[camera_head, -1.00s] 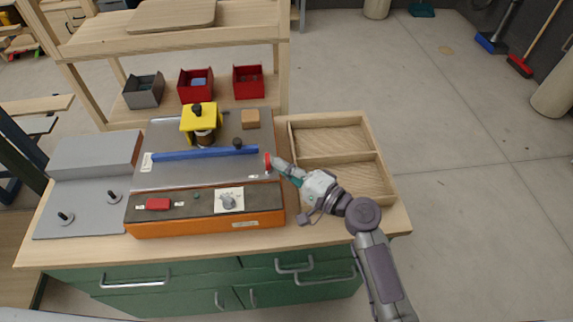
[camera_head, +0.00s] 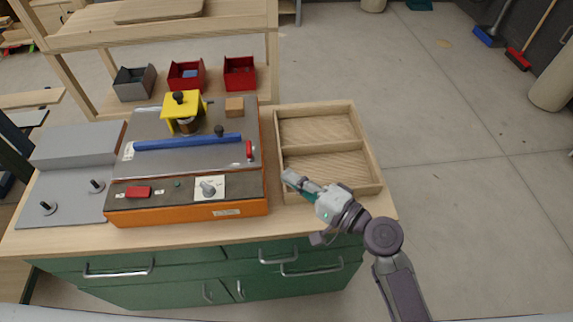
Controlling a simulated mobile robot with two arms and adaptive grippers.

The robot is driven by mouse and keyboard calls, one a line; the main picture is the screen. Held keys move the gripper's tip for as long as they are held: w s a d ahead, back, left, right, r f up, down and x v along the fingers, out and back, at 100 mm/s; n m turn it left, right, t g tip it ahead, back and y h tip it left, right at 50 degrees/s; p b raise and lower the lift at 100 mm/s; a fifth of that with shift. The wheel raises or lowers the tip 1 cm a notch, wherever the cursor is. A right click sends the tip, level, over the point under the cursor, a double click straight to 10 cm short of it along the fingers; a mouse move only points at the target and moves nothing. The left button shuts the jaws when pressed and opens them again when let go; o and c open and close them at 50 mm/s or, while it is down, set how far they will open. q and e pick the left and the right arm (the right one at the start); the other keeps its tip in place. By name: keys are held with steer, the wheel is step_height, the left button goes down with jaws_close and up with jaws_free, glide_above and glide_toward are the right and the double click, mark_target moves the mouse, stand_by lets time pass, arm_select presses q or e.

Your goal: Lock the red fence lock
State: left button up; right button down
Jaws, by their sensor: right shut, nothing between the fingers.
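The red fence lock (camera_head: 249,150) is a small red lever at the right end of the blue fence (camera_head: 187,142), on the grey top of the orange-based machine (camera_head: 187,209). It stands roughly along the front-to-back direction; whether it is locked cannot be told. My right gripper (camera_head: 289,177) is shut and empty. It is to the right and in front of the lock, apart from it, near the front left part of the wooden tray. My left gripper is not in view.
A divided wooden tray (camera_head: 280,146) is right of the machine. A yellow guard (camera_head: 182,107) and a wooden block (camera_head: 234,107) are behind the fence. The front panel has a red switch (camera_head: 138,192) and a grey knob (camera_head: 209,188). Bins stand at the back.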

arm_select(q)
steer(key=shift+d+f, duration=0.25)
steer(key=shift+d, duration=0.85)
arm_select(e)
steer(key=shift+s+d, duration=0.25)
steer(key=shift+s, duration=0.3)
steer(key=shift+s+d, duration=0.25)
steer(key=shift+s, duration=0.25)
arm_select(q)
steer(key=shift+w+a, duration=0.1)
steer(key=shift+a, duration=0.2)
